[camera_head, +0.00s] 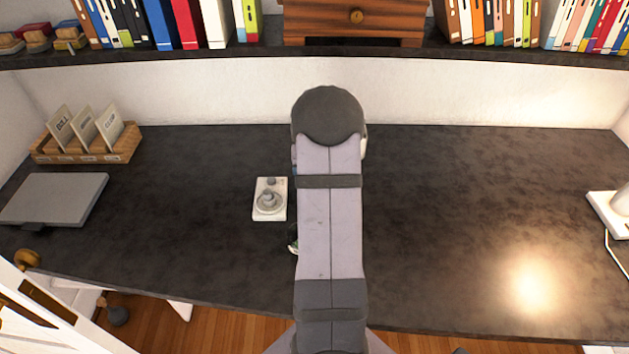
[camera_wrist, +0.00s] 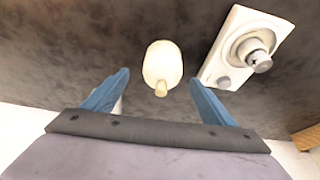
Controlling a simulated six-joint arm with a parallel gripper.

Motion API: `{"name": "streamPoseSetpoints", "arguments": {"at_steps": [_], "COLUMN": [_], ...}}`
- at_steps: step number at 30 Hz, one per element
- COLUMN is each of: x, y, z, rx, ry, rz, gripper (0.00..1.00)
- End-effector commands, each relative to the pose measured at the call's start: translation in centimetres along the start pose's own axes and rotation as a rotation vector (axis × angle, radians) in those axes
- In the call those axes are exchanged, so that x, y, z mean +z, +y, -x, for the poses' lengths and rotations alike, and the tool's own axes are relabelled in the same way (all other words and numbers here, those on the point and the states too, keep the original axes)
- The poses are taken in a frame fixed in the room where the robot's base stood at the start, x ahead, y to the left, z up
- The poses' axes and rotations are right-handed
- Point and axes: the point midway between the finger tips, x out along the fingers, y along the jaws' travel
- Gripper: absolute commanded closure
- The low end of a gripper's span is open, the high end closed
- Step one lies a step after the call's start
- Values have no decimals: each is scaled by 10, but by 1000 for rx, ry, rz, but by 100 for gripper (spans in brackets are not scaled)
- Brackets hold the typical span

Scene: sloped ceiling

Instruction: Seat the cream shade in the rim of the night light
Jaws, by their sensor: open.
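The cream shade (camera_wrist: 162,64) lies on the dark desk in the wrist view, with a small tan neck at its end toward my gripper. My gripper (camera_wrist: 160,92) is open, its two blue fingers apart on either side of the shade's near end; I cannot tell how far above it they are. The night light (camera_wrist: 218,62) is a white rectangular base with a round raised rim and a grey knob, to the right of the shade. It also shows in the head view (camera_head: 262,212), left of my arm. My arm hides the shade in the head view.
A grey laptop-like slab (camera_head: 52,199) and a wooden card holder (camera_head: 125,148) stand at the left of the desk. A white lamp base (camera_head: 606,216) is at the right edge. A bookshelf (camera_head: 250,48) runs along the back.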

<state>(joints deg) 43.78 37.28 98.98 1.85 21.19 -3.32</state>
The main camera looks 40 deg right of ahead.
Motion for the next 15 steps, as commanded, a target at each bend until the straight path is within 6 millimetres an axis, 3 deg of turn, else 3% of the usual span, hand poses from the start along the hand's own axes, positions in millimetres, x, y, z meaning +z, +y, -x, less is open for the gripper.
{"name": "streamPoseSetpoints", "arguments": {"at_steps": [15], "x": [-1], "y": [-4], "z": [-43], "rx": [0], "ry": [-1], "rz": [1], "gripper": [22]}}
